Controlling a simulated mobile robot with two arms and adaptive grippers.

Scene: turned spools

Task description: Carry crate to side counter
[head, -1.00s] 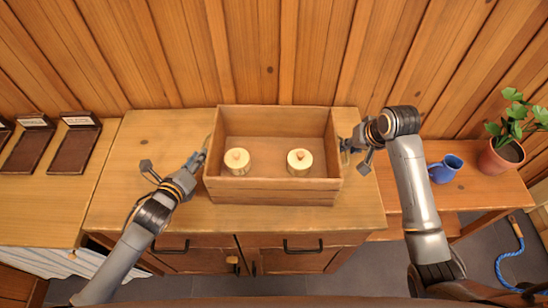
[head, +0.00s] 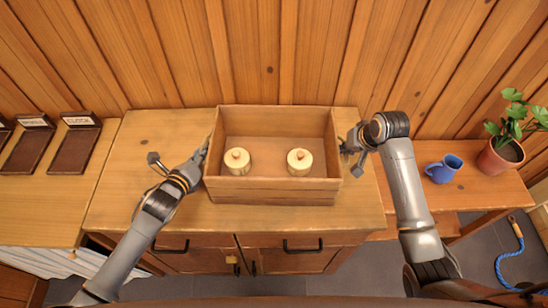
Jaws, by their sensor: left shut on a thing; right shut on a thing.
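The wooden crate (head: 272,190) is an open box on a wooden cabinet top (head: 140,190) in the middle of the head view. Two pale turned spools stand upright inside it, a left one (head: 237,163) and a right one (head: 299,163). My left gripper (head: 204,150) is at the crate's left end, shut on that side. My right gripper (head: 344,146) is at the right end, shut on that side. The gripped parts of the crate are mostly hidden by the fingers. I cannot tell whether the crate's bottom touches the cabinet top.
A lower side table (head: 452,191) at the right holds a blue mug (head: 443,169) and a potted plant (head: 502,156). At the left, a counter (head: 40,205) bears several dark labelled trays (head: 75,150). A plank wall stands behind.

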